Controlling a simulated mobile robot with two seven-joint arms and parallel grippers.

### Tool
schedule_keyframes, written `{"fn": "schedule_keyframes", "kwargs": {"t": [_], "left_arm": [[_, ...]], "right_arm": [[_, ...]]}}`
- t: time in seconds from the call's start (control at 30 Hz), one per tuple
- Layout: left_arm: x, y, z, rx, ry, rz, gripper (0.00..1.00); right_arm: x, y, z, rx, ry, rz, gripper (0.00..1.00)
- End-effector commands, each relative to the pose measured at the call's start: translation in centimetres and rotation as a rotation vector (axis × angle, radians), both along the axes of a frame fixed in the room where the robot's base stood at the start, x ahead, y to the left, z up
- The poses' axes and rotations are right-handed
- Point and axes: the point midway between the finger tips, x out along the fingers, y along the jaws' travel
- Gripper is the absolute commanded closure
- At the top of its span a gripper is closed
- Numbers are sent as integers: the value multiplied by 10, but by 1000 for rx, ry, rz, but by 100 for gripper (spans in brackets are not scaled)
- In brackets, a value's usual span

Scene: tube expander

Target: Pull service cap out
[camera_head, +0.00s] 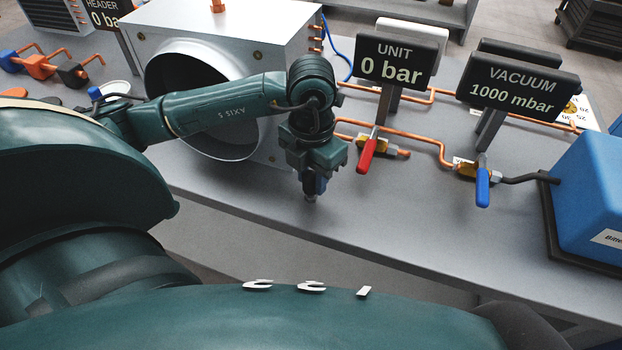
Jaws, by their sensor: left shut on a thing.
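My left gripper (311,194) points down in front of the white unit, above the grey bench near its front edge. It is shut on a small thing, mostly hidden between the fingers. A small greyish end shows at the fingertips, and I cannot tell for sure whether it is the service cap. I cannot make out a service cap anywhere else. My right gripper is out of view.
The white unit (222,27) has a large round duct (165,75). Copper pipes carry a red-handled valve (367,155) and a blue-handled valve (482,187). Displays read UNIT 0 bar (392,62) and VACUUM 1000 mbar (518,87). A blue machine (590,195) stands right. The bench front (400,215) is clear.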

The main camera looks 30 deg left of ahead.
Motion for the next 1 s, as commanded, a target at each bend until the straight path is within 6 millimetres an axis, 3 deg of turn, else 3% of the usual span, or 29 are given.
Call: {"fn": "schedule_keyframes", "kwargs": {"t": [0.1,1.0], "left_arm": [[0,0,0,0,0,0,100],[0,0,8,0,0,0,100]], "right_arm": [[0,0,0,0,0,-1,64],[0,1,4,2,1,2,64]]}}
